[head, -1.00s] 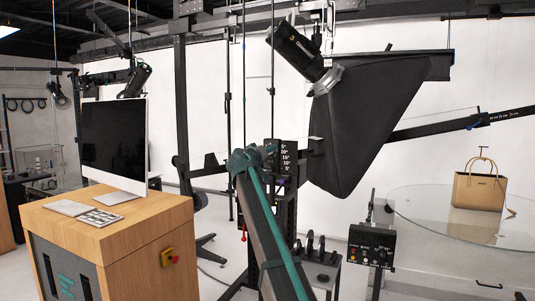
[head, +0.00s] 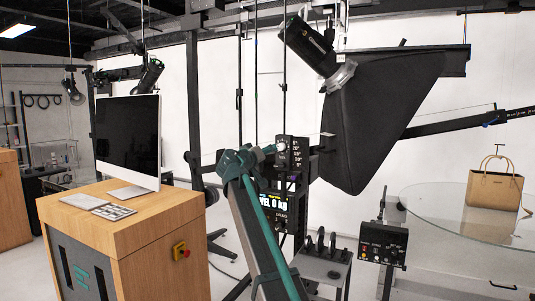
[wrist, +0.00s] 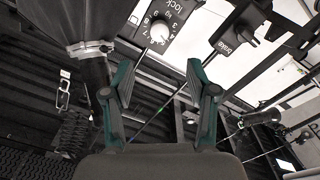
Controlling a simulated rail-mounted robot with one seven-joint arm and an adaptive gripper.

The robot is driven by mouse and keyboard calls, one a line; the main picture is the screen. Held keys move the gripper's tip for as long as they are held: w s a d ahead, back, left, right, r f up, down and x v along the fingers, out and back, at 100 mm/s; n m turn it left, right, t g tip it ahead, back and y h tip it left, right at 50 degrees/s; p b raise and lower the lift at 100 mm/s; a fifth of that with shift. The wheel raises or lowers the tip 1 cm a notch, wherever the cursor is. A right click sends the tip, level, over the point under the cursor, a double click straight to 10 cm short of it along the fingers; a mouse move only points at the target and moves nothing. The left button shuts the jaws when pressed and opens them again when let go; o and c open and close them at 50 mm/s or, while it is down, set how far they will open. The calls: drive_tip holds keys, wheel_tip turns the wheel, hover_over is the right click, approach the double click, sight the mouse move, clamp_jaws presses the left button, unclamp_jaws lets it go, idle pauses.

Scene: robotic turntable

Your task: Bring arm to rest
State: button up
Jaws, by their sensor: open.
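My arm rises from the bottom middle of the head view, and its dark and teal upper end (head: 240,163) is left of a dial panel. The gripper's fingers cannot be made out clearly there. In the wrist view my gripper (wrist: 158,74) is open, with two teal and black fingers apart and nothing between them. Beyond the fingertips is a dark box with a white pointer knob (wrist: 159,34), numbers and the word "lock". A dark box marked "brake" (wrist: 237,36) is to its right.
A black softbox (head: 375,110) hangs right of my arm. A glass turntable (head: 432,205) with a tan handbag (head: 494,190) is at the right. A wooden desk (head: 135,225) with a monitor (head: 128,140) is at the left. A control box (head: 383,243) stands near the turntable.

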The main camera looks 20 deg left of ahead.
idle(0.3)
